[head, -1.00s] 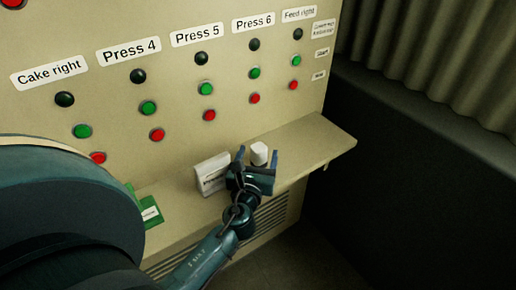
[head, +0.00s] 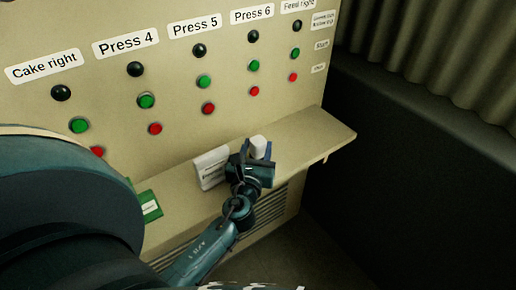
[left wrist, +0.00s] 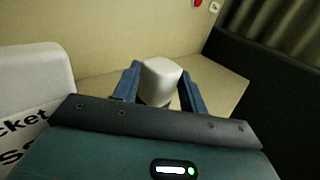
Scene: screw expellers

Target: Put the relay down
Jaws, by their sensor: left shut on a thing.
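The relay, a small white block with rounded edges (head: 258,146), is between the fingers of my left gripper (head: 256,150), over the beige ledge (head: 310,140). My left gripper is shut on it. In the left wrist view the relay (left wrist: 161,80) stands roughly upright between the two blue fingers (left wrist: 158,88). Its lower part is hidden by the gripper body, so I cannot tell whether it touches the ledge. My right gripper is not in view.
A white box with printed lettering (head: 211,167) stands on the ledge just left of my gripper. A green box (head: 149,206) lies further left. Behind rises a panel (head: 290,108) with lamps and green and red buttons. The ledge is clear to the right.

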